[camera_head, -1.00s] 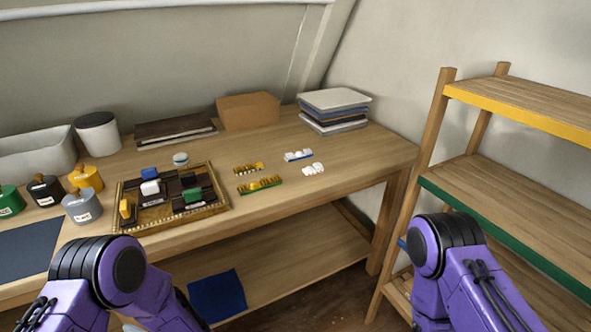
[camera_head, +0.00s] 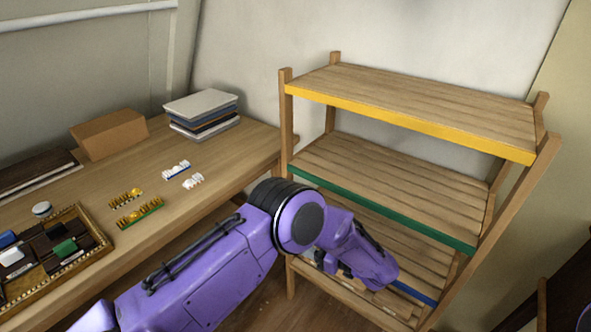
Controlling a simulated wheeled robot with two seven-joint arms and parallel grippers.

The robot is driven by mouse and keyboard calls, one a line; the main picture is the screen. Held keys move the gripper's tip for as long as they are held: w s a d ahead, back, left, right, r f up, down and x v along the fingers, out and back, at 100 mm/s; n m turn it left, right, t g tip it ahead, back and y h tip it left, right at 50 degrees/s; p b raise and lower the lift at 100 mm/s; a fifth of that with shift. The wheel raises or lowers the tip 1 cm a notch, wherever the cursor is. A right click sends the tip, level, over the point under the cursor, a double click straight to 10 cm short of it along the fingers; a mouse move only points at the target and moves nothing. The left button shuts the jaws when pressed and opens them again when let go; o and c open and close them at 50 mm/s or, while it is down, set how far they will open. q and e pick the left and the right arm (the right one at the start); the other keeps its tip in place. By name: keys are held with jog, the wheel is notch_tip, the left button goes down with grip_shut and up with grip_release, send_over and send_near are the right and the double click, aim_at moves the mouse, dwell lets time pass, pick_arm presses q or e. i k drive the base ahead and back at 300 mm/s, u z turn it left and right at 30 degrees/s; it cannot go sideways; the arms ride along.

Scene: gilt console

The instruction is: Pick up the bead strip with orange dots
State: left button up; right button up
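Two small strips with yellow-orange beads lie on the wooden table at the left in the head view. One is a dark-based strip (camera_head: 126,198); the other, a strip with a green edge (camera_head: 140,213), lies just nearer to me. They are too small to tell which has orange dots. My purple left arm reaches in from the lower left, its bent joint in front of the shelf. I cannot make out fingers on it. My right gripper is not in view. Both strips lie free, with no gripper at them.
A white-and-blue strip (camera_head: 176,170) and white pieces (camera_head: 193,181) lie farther right on the table. A framed tray (camera_head: 100,237) holds coloured blocks at left. A cardboard box (camera_head: 109,134) and stacked boards (camera_head: 202,112) stand behind. A wooden shelf (camera_head: 410,112) stands right.

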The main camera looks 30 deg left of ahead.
aim_at(188, 183)
jog(key=z, duration=1.5)
jog(key=k, duration=2.2)
jog(key=u, duration=1.3)
jog(key=i, duration=1.7)
